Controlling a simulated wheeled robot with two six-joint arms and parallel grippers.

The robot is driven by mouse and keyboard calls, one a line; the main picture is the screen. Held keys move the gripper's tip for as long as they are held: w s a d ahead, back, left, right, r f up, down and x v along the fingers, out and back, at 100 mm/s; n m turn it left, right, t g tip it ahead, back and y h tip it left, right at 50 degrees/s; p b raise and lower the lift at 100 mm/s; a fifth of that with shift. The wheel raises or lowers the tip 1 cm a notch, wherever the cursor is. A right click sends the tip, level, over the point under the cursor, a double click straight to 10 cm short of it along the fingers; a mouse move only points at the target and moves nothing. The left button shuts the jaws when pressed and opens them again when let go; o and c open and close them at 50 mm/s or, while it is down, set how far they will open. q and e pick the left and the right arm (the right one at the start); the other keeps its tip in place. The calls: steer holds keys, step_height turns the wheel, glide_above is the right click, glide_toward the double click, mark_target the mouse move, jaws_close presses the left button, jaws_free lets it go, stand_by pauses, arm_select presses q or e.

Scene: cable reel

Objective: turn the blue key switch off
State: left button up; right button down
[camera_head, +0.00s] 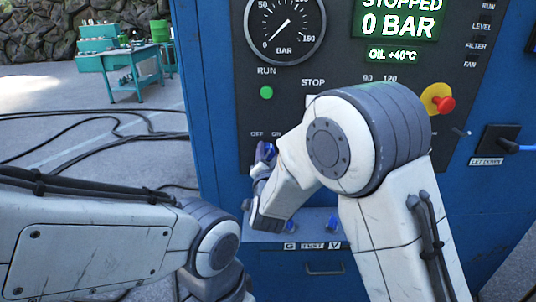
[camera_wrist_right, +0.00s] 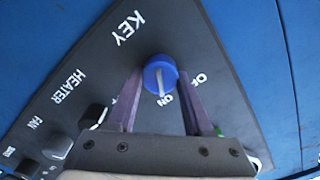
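The blue key switch (camera_wrist_right: 160,72) is a round knob on the dark panel under the word KEY in the right wrist view. Its white pointer line faces the ON label; the OFF label is to the right of it. My right gripper (camera_wrist_right: 158,80) has one purple finger on each side of the knob, with narrow gaps, so it looks open around it. In the head view the blue key switch (camera_head: 266,150) is at the panel's lower left, with my right gripper (camera_head: 262,168) at it, partly hidden by my right arm. My left gripper is out of view.
The panel's gauge (camera_head: 284,28), green run light (camera_head: 266,92) and red stop button (camera_head: 444,104) surround my right arm. HEATER and FAN knobs lie left of the key in the wrist view. A small ledge (camera_head: 290,235) is below. Black hoses (camera_head: 100,122) lie on the floor.

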steer(key=shift+n, duration=1.4)
steer(key=n, duration=0.2)
steer(key=shift+a+n, duration=0.1)
steer(key=shift+n, duration=0.3)
steer(key=n+p, duration=0.1)
steer(key=n, duration=0.5)
steer(key=shift+a, duration=0.1)
steer(key=shift+n, duration=0.3)
steer(key=shift+c, duration=1.5)
jaws_free()
steer(key=shift+s, duration=0.1)
